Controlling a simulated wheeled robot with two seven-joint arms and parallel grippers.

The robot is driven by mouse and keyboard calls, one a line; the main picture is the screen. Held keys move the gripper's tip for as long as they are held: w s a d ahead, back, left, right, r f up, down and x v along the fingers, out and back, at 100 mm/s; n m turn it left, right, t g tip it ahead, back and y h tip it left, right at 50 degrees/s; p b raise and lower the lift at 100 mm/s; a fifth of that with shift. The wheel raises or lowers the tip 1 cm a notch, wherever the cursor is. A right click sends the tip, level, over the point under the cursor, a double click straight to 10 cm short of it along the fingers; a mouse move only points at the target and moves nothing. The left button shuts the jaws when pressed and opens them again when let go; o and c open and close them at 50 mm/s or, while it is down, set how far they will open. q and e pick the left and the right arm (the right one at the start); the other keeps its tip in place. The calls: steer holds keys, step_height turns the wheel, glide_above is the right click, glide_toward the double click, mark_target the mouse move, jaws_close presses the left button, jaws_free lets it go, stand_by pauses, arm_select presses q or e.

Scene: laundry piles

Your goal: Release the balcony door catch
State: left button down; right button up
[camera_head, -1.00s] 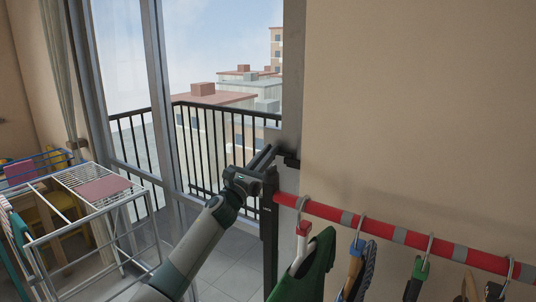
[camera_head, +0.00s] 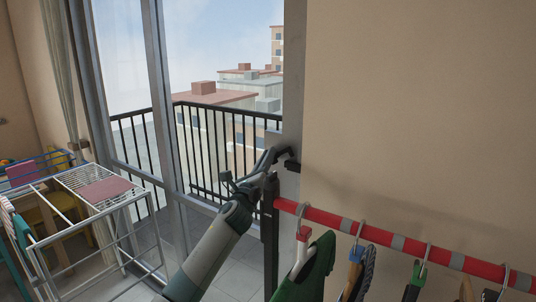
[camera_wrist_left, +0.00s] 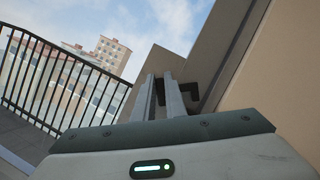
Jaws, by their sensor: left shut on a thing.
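The balcony door catch (camera_head: 291,164) is a small dark lever on the grey door frame at the edge of the beige wall. In the left wrist view the catch (camera_wrist_left: 191,91) is a dark angled piece just beyond and right of the fingers. My left gripper (camera_head: 270,158) reaches up to it from the lower left, and its fingers (camera_wrist_left: 160,85) are shut on the catch. The fingers hide part of the lever. The glazed balcony door (camera_head: 130,60) stands to the left. My right gripper is not in view.
A red and grey rail (camera_head: 390,233) with hanging garments, including a green one (camera_head: 318,265), runs across the lower right near my gripper. A dark post (camera_head: 270,240) stands beside my arm. A white drying rack (camera_head: 100,210) stands at left. A black railing (camera_head: 205,130) is outside.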

arm_select(q)
steer(key=shift+w+a+f+n+g+y+p, duration=0.15)
steer(key=shift+n+g+y+p, duration=0.45)
steer(key=shift+n+p, duration=1.2)
steer(key=shift+s+f+n+g+y+p, duration=0.1)
steer(key=shift+n+g+y+p, duration=0.15)
steer(key=shift+n+y+p, duration=1.45)
steer(key=shift+w+a+f+n+g+h+p, duration=0.15)
steer(key=shift+n+g+p, duration=0.55)
steer(key=shift+n, duration=2.1)
steer(key=shift+s+d+f, duration=0.1)
steer(key=c, duration=1.8)
jaws_free()
steer(key=shift+t, duration=0.25)
steer(key=shift+p, duration=0.35)
